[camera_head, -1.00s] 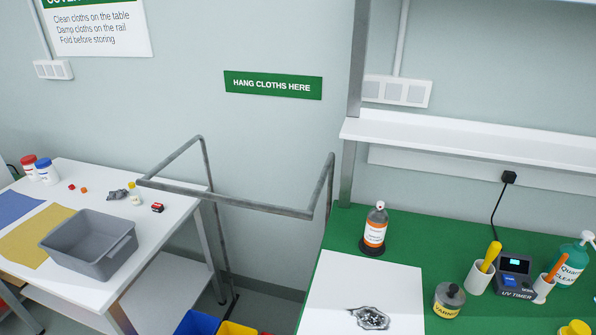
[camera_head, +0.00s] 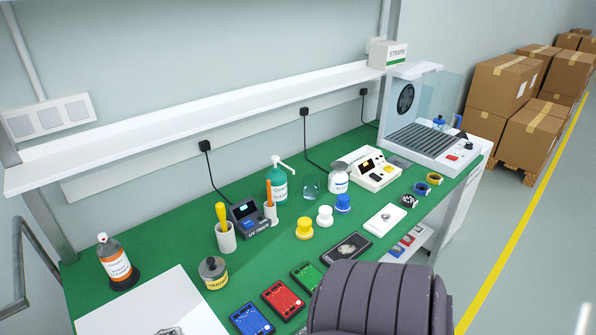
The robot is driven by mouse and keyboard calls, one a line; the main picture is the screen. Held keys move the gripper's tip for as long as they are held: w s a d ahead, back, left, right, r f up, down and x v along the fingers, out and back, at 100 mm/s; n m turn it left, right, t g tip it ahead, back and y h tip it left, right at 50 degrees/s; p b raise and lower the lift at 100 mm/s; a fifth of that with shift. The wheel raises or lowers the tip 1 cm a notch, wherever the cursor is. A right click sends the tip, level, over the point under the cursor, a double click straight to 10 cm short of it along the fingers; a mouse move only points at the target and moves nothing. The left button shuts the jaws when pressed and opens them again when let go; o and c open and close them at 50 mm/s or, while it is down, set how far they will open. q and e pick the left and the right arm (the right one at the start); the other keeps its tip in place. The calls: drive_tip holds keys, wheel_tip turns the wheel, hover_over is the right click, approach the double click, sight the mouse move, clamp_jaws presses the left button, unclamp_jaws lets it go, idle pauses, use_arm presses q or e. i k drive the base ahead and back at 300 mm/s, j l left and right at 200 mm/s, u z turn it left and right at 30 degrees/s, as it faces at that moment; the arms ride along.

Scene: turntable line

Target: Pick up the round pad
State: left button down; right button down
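No thing here is plainly the round pad. A dark round disc (camera_head: 126,284) lies under the orange-labelled bottle at the left of the green bench. Several small round pieces stand mid-bench: a yellow one (camera_head: 304,229), a white one (camera_head: 325,217) and a blue one (camera_head: 343,204). Which of these, if any, is the pad, I cannot tell. Neither of my grippers shows. A dark ribbed part, seemingly of my own arm, covers the bench's front right.
The green bench (camera_head: 165,235) carries a bottle (camera_head: 116,262), a varnish tin (camera_head: 213,273), blue (camera_head: 251,319), red (camera_head: 283,299) and green trays, a pump bottle (camera_head: 277,183) and a grilled station (camera_head: 425,143). A white shelf (camera_head: 200,115) runs above. Cartons (camera_head: 533,135) stand right.

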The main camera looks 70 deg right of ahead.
sight(325, 219)
drive_tip(key=z, duration=2.35)
drive_tip(key=u, duration=1.05)
drive_tip(key=l+u, duration=0.3)
drive_tip(key=u, duration=0.2)
drive_tip(key=l+u, duration=0.25)
drive_tip(key=u, duration=0.2)
drive_tip(key=k+j, duration=0.05)
